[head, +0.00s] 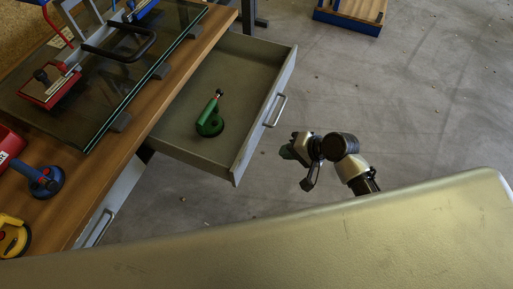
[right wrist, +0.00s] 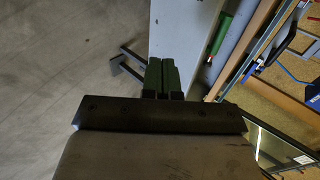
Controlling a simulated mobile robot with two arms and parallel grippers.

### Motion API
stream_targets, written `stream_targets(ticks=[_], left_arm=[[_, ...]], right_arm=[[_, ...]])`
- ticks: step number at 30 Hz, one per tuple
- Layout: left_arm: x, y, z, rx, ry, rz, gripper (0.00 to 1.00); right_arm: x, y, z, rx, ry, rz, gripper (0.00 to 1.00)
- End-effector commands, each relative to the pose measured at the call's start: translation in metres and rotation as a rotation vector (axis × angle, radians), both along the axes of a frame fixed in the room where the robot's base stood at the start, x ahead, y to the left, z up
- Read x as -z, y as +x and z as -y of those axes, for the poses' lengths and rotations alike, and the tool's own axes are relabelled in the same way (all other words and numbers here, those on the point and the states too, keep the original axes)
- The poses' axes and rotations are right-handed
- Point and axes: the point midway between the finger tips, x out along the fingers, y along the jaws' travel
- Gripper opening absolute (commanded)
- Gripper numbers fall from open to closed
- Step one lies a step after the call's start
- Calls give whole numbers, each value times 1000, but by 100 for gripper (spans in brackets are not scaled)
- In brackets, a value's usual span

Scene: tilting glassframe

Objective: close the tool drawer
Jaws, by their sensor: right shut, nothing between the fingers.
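The tool drawer (head: 216,160) is pulled out from under the workbench, and its grey front panel (head: 262,125) faces right. A bar handle (head: 275,110) is on that panel; it also shows in the right wrist view (right wrist: 128,66). My left gripper is not in view.
The wooden workbench (head: 170,112) carries a dark glass pane (head: 75,112), a blue suction cup (head: 42,181) and a yellow one (head: 11,236). A second drawer handle (head: 100,228) sits at lower left. The concrete floor (head: 370,90) right of the drawer is clear; a blue-edged platform (head: 350,12) stands farther off.

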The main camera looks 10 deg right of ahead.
Motion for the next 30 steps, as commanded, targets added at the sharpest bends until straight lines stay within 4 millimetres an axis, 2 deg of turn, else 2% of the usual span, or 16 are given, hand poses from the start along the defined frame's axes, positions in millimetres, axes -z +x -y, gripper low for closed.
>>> stream_targets(ticks=[9, 13, 18, 30], left_arm=[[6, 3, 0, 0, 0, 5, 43], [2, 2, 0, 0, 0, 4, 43], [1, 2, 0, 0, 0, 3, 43], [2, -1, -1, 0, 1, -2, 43]], right_arm=[[48, 28, -43, -1, 0, -1, 0], [45, 40, -60, -1, 0, 2, 0], [46, 48, -71, 0, -2, 0, 0], [46, 50, -74, 1, -3, 1, 0]])
